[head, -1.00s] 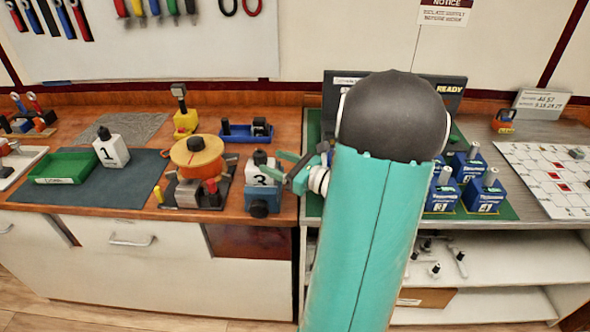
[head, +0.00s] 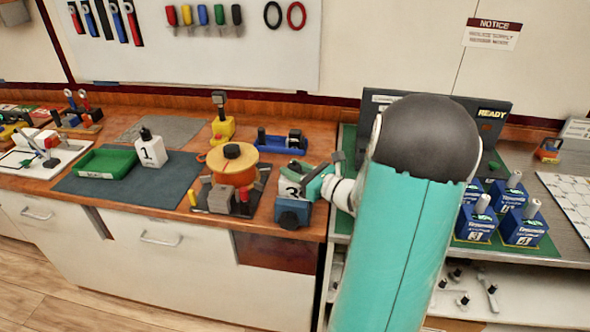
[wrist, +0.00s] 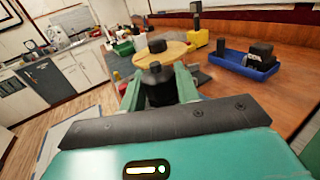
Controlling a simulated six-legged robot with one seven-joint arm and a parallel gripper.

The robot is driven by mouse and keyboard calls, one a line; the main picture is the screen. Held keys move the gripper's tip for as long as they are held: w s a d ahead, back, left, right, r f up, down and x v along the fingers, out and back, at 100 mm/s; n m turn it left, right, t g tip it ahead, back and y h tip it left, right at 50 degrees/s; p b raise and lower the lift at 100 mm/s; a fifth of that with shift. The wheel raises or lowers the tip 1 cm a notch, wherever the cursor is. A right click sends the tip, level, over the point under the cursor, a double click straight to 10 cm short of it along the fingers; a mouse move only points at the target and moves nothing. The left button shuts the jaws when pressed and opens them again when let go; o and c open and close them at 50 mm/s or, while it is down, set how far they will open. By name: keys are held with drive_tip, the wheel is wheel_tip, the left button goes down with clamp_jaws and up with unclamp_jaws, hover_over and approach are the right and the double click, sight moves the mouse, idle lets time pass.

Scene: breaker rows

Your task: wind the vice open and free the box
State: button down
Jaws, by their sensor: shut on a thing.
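The white box (head: 289,188), marked 3, stands at the blue vice (head: 292,213) near the front edge of the wooden counter. Whether the vice jaws touch the box is hard to see. My gripper (head: 308,178) reaches in from the right at the box's top, partly covering it. In the wrist view the green fingers of my gripper (wrist: 158,88) stand on either side of the box's black knob (wrist: 157,78) and are shut on it. The box's lower body is hidden there.
An orange round-topped device (head: 232,160) stands just left of the vice. A blue tray (head: 279,143) lies behind, with a yellow stand (head: 221,125) nearby. White box 1 (head: 150,150) and a green tray (head: 105,162) are farther left. Blue numbered blocks (head: 476,218) stand right.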

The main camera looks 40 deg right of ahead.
drive_tip(key=shift+w+d, duration=0.1)
drive_tip(key=shift+d, duration=0.05)
idle(0.4)
drive_tip(key=c, duration=0.9)
unclamp_jaws()
drive_tip(key=shift+c, duration=0.2)
drive_tip(key=s+d, duration=0.2)
drive_tip(key=s, duration=1.1)
drive_tip(key=shift+s, duration=0.35)
